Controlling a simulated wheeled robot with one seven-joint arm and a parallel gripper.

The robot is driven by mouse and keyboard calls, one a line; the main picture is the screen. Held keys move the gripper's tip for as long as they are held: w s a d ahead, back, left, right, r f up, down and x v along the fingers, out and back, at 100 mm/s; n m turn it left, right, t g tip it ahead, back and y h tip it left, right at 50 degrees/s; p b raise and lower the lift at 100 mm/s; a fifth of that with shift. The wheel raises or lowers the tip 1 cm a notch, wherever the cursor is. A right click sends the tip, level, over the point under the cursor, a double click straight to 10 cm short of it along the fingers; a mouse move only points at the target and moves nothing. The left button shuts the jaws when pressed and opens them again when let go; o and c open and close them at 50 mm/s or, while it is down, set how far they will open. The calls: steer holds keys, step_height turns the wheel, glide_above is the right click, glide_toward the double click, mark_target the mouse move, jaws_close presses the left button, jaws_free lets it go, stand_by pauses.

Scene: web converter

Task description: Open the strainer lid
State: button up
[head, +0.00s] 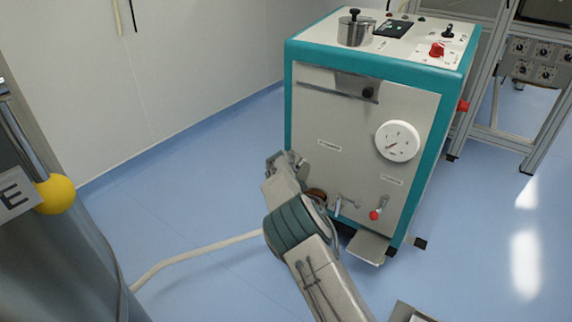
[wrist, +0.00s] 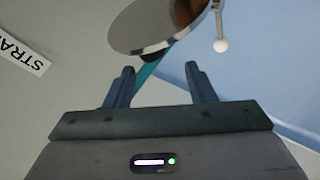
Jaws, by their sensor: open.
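In the wrist view, a round shiny metal disc (wrist: 158,24), which looks like the strainer lid, is at the top, cut off by the frame edge. A thin stem with a white ball (wrist: 221,45) hangs at its right. A label starting "STRA" (wrist: 22,52) lies to the left on a pale panel. My gripper (wrist: 160,84) is open and empty, its two fingers apart and pointing toward the disc's lower edge. In the head view, my arm stands before the machine's (head: 345,115) lower left front. The disc cannot be made out there, and the fingertips are not clear.
The teal-edged machine has a white dial (head: 397,141), a red-tipped lever (head: 375,214) and a low front tray (head: 368,247). A metal pot (head: 355,30) stands on top. A hose (head: 200,250) crosses the blue floor. A large grey cylinder (head: 60,255) stands at left.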

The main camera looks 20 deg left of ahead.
steer(key=p+v, duration=0.3)
steer(key=v, duration=0.8)
steer(key=shift+w+d, duration=0.1)
steer(key=shift+d, duration=0.05)
steer(key=shift+c, duration=0.3)
